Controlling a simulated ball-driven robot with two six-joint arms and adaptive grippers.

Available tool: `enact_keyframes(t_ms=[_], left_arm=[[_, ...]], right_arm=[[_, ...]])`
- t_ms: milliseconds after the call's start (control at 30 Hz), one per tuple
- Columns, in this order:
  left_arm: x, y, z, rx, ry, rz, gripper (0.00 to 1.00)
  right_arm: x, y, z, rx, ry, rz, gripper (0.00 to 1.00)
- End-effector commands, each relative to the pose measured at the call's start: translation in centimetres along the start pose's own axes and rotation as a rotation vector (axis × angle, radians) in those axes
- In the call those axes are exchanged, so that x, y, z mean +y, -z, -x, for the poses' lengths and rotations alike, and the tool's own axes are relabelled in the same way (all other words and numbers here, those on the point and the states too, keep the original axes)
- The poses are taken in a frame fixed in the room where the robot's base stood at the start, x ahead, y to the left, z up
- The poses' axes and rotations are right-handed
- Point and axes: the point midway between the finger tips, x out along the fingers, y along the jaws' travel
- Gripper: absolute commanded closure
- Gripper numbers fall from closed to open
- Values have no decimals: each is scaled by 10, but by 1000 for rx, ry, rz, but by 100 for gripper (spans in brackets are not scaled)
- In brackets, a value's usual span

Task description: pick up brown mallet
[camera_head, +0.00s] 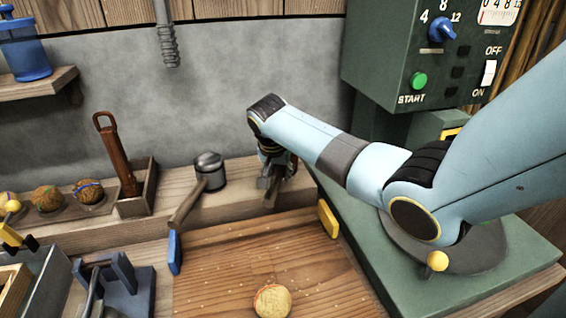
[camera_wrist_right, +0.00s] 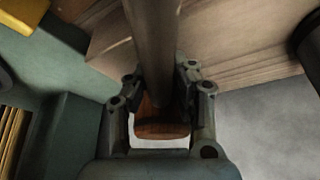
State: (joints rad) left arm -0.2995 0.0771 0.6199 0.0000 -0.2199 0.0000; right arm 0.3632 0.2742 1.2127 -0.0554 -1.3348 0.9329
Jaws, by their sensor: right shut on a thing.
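My right gripper (camera_head: 272,180) is at the wooden ledge below the grey wall. In the right wrist view the right gripper (camera_wrist_right: 162,82) is shut around a brown shaft (camera_wrist_right: 152,45), with a reddish-brown wooden end (camera_wrist_right: 162,130) between the finger bases. This looks like the brown mallet, but in the head view the gripper and arm hide most of it, so its head cannot be made out. Left of the gripper, a separate mallet with a dark grey head (camera_head: 208,162) leans on the ledge, its wooden handle (camera_head: 186,206) slanting down. My left gripper is not in view.
A brown-handled tool (camera_head: 118,155) stands in a wooden box at left, beside patterned balls (camera_head: 47,198). A wooden board (camera_head: 240,258) with blue and yellow end pieces carries a ball (camera_head: 272,301). A green machine (camera_head: 415,70) stands at right. A blue clamp (camera_head: 118,282) is at front left.

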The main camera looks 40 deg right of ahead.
Motion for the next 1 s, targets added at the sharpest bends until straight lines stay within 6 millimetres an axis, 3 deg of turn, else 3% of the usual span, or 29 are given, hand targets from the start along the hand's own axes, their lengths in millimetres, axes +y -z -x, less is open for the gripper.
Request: enact_keyframes(t_ms=[100, 533, 800, 1000], left_arm=[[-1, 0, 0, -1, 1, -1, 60], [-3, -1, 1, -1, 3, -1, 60], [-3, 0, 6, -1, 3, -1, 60], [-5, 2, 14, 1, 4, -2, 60]], right_arm=[[0, 0, 0, 0, -1, 0, 100], [0, 2, 4, 2, 1, -1, 100], [-1, 18, 38, 6, 3, -2, 100], [44, 25, 64, 7, -4, 1, 100]])
